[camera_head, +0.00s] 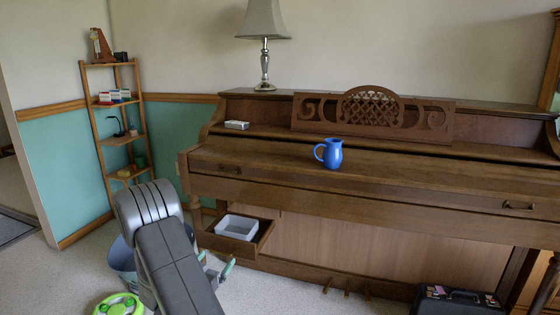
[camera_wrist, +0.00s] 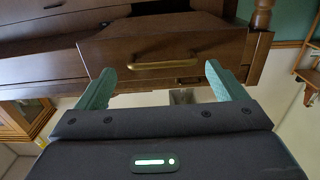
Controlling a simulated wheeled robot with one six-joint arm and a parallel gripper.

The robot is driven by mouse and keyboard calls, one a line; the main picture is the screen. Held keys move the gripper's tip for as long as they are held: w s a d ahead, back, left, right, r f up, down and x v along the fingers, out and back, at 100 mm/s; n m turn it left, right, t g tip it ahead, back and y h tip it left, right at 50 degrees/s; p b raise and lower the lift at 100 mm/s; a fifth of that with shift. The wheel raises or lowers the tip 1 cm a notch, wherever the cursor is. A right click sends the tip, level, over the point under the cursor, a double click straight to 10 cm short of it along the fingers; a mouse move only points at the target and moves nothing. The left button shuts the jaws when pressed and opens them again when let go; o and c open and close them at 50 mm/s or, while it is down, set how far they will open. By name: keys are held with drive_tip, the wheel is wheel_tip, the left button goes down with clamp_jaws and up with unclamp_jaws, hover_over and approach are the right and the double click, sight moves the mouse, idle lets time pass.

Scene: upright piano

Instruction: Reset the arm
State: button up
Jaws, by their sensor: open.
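My gripper (camera_head: 217,262) is low in front of the piano, near the pulled-out drawer (camera_head: 264,240), in the head view. In the wrist view, its two green fingers are spread wide and my gripper (camera_wrist: 160,72) is open with nothing between them. Beyond the fingertips is a wooden drawer front with a brass handle (camera_wrist: 162,65). The fingers appear apart from the handle. My arm reaches down from the front and hides part of the floor and a bin.
A grey box (camera_head: 237,227) sits inside the open drawer. A blue pitcher (camera_head: 331,154) stands on the closed piano lid (camera_head: 270,160). A wooden shelf (camera_head: 115,130) stands left. A green toy wheel (camera_head: 118,305) and a black case (camera_head: 455,302) are on the floor.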

drive_tip(key=shift+x, duration=1.4)
